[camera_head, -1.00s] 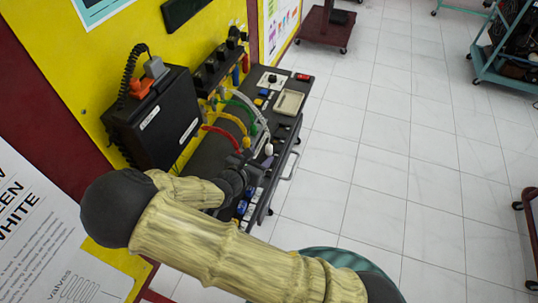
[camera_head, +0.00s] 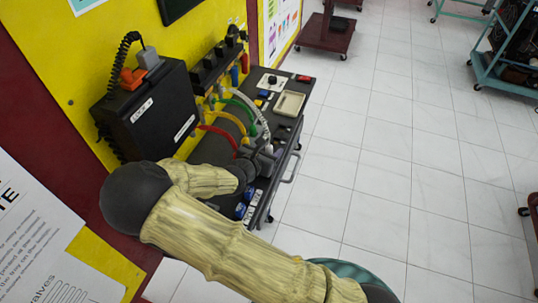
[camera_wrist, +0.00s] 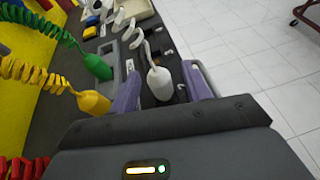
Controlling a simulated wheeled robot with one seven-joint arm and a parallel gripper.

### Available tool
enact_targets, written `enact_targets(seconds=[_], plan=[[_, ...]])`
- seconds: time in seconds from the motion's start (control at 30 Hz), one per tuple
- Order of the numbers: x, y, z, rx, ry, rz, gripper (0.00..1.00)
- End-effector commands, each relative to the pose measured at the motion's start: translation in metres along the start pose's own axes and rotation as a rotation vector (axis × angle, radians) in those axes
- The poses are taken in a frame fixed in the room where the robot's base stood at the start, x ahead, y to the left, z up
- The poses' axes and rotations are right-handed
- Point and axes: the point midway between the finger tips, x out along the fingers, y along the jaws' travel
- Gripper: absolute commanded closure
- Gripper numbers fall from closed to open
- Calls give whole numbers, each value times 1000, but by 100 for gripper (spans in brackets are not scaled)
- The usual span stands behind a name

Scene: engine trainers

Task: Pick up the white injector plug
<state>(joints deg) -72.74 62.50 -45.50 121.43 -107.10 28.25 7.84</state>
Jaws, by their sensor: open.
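The white injector plug (camera_wrist: 160,82) hangs on a white coiled cable in the wrist view. It lies between the two purple fingers of my gripper (camera_wrist: 163,88), and a gap shows at least on its right side. My gripper is open around it. In the head view my gripper (camera_head: 262,158) is at the front part of the dark bench, and the plug is mostly hidden there. The white coiled cable (camera_head: 246,103) arches from the panel above.
A green plug (camera_wrist: 97,67) and a yellow plug (camera_wrist: 93,103) hang close by on the left. The dark bench (camera_head: 213,150) carries switches and a beige tray (camera_head: 289,103). A black box (camera_head: 150,115) is on the yellow panel. Open tiled floor is to the right.

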Motion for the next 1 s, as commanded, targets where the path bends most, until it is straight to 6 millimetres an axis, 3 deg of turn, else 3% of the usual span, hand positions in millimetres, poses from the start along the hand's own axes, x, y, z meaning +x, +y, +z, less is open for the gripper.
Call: enact_targets(seconds=[0.53,0.57,0.8,1.0], plan=[[2,0,1,0,0,1,52],[2,0,1,0,0,1,54],[2,0,1,0,0,1,100],[2,0,1,0,-1,1,100]])
